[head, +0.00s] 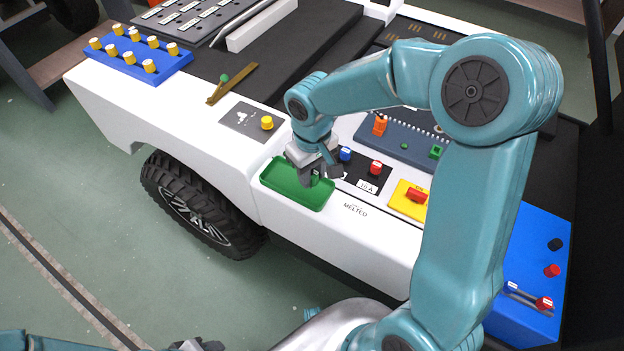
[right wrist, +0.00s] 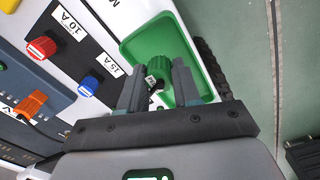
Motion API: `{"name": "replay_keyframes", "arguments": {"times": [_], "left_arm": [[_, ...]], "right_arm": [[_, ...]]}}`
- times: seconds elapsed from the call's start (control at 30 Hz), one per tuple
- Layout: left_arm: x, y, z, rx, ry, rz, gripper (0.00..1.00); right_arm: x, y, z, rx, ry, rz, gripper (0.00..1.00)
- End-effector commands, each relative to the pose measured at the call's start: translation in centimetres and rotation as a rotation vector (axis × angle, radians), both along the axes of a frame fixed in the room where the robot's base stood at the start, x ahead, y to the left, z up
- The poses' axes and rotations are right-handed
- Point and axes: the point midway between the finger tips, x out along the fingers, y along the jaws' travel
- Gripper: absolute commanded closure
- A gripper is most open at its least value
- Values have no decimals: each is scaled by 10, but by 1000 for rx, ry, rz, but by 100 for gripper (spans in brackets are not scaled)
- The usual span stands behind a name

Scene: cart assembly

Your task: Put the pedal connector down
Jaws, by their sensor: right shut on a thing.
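The pedal connector shows as a small dark green piece between the fingers of my right gripper in the right wrist view (right wrist: 160,70). My right gripper (head: 318,181) is shut on it, over the right end of the green tray (head: 280,193) labelled MELTED. The same fingers show in the right wrist view (right wrist: 157,88), with the tray (right wrist: 143,43) just beyond them. I cannot tell whether the connector touches the tray floor. My left gripper (head: 196,345) only partly shows at the bottom edge, and its jaws are unclear.
Right of the tray a black panel holds a blue fuse (head: 345,154) and a red fuse (head: 376,167). A yellow block (head: 408,201) with a red piece stands farther right. A grey panel with a yellow knob (head: 267,123) lies to the left. The cart's white edge runs in front.

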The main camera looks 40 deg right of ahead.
Motion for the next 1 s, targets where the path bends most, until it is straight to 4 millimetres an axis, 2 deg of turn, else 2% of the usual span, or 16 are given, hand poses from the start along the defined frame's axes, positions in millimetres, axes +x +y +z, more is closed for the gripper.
{"name": "replay_keyframes", "arguments": {"times": [0.03,0.17,0.57,0.6,0.63,0.67,0.87,1.0], "left_arm": [[0,0,-3,0,0,0,53],[0,0,-4,0,0,0,53],[0,0,-9,0,0,0,53],[0,0,-6,0,0,0,53],[0,0,-6,0,0,0,53],[0,0,-6,0,0,0,53],[0,0,-6,0,0,0,53],[0,0,-2,0,0,0,53]], "right_arm": [[-1,0,-12,0,7,1,100],[-1,0,-28,0,4,0,100],[0,0,-34,0,2,0,100],[0,0,-32,0,2,0,55],[0,0,-32,0,2,0,45],[0,0,-32,0,2,0,42],[0,0,-31,0,3,1,42],[0,0,-22,-1,0,0,42]]}}
